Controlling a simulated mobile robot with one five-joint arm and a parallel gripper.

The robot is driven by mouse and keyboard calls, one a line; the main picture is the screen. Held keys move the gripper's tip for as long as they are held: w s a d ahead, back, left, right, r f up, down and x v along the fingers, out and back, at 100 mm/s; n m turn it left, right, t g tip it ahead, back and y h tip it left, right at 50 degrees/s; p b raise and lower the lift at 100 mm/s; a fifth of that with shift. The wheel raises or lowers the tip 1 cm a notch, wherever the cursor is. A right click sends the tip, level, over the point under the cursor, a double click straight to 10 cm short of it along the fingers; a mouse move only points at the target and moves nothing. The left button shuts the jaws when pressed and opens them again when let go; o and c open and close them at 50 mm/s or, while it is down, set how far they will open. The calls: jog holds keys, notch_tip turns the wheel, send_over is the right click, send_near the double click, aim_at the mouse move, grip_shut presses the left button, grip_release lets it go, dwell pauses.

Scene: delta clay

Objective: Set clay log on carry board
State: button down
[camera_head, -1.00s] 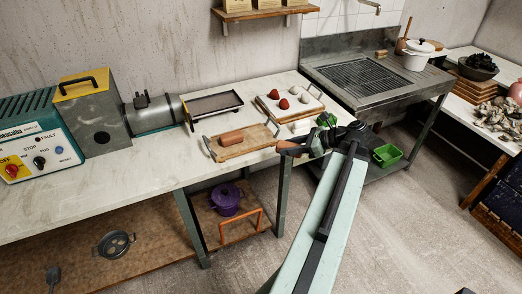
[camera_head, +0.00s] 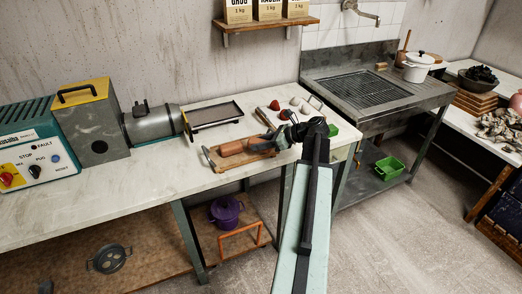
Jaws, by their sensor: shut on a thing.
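The wooden carry board (camera_head: 222,165) with metal handles lies on the pale bench. One terracotta clay log (camera_head: 231,149) lies on its left part. My gripper (camera_head: 266,136) reaches over the board's right end from the right. It is shut on a second reddish-brown clay log (camera_head: 257,144), small in view and partly covered by the fingers. The held log appears at the right end of the lying log. I cannot tell whether the two touch or whether the held one rests on the board.
A dark tray (camera_head: 214,113) sits behind the board, beside the extruder machine (camera_head: 150,125). A board with a red ball (camera_head: 274,105) and pale balls is behind my gripper. A metal sink (camera_head: 365,90) stands right. The bench front-left is clear.

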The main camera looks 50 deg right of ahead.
notch_tip(320, 180, down, 2)
jog(key=shift+f+b, duration=0.1)
jog(key=shift+b, duration=0.25)
jog(key=shift+r, duration=0.25)
jog(key=shift+f, duration=0.15)
jog(key=c, duration=0.9)
grip_release()
